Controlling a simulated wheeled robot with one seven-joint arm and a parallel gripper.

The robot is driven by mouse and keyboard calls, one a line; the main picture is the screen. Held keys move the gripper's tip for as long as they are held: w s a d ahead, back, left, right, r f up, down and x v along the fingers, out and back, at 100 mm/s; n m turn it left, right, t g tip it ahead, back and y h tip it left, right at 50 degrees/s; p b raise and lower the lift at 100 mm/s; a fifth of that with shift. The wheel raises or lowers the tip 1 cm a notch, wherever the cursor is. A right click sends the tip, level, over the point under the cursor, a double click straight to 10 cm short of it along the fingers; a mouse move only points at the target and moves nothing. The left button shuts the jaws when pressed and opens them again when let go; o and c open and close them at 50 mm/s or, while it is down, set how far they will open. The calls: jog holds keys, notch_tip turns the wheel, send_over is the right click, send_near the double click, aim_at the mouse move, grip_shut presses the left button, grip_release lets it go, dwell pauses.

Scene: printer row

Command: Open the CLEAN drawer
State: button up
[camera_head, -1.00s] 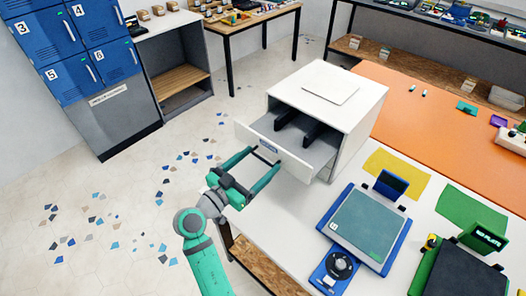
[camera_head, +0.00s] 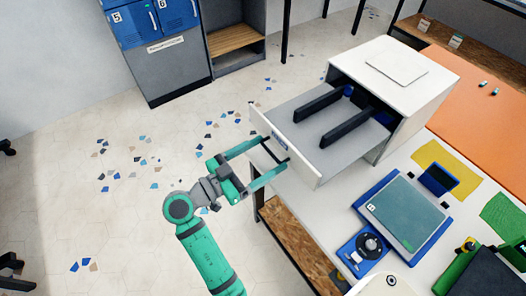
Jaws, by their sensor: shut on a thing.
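The white cabinet (camera_head: 418,104) stands on the white table. Its drawer (camera_head: 305,101) is pulled far out toward the left, past the table's edge. Two dark rails or dividers and a small blue item show inside it. A small blue label (camera_head: 279,141) sits on the drawer front; its writing is too small to read. My gripper (camera_head: 273,157) is at the drawer front beside the label, its green fingers on either side of the dark handle. It is shut on the handle, which the fingers partly hide.
A blue scale-like device (camera_head: 403,215) and a blue unit with a round dial (camera_head: 369,245) stand on the table in front of the cabinet. Yellow (camera_head: 439,163) and green mats lie to the right. Blue lockers (camera_head: 152,20) stand at the back left.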

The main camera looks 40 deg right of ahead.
jog(key=shift+s+d, duration=0.1)
jog(key=shift+s, duration=0.1)
jog(key=o, duration=1.3)
jog(key=shift+w, duration=0.1)
jog(key=a, duration=1.1)
jog(key=shift+d, duration=0.1)
